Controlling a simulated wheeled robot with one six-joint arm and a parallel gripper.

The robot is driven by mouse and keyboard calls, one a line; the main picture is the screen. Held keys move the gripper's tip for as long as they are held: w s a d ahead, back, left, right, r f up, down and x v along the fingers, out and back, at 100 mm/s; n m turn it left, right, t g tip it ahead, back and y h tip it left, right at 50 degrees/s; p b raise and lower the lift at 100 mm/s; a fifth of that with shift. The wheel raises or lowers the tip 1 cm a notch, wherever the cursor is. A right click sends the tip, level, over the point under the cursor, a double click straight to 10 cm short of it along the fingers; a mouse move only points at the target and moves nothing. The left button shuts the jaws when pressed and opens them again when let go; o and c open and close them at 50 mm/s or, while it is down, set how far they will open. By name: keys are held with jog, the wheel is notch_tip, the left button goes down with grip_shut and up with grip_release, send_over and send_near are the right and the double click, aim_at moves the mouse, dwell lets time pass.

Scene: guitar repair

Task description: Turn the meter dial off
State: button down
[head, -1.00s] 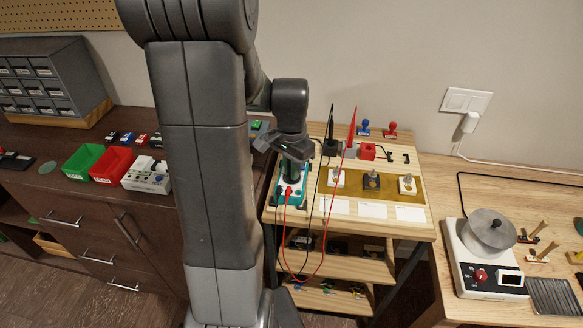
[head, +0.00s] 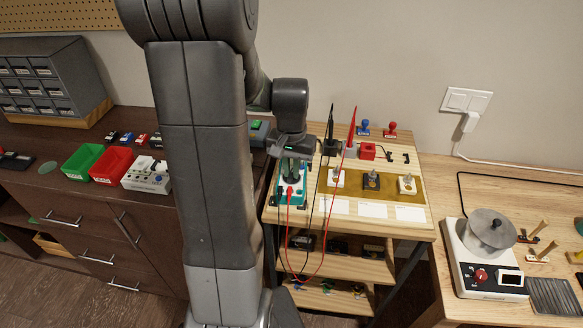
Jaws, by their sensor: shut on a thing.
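The meter (head: 280,193) is a teal-edged box on the left part of the small wooden stand, with red and black leads plugged into its front end. My gripper (head: 292,166) is over the meter, pointing down, with its jaws shut on the meter dial. The dial itself is hidden behind the gripper, so its pointer and setting cannot be seen.
A black probe (head: 331,124) and a red probe (head: 351,130) stand upright just right of my gripper. A mustard mat (head: 354,184) with several small parts lies right of the meter. The leads (head: 316,262) hang over the stand's front edge.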

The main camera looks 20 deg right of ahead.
jog(key=shift+n, duration=0.6)
jog(key=c, duration=1.5)
grip_release()
notch_tip(320, 180, up, 14)
jog(key=shift+f, duration=0.1)
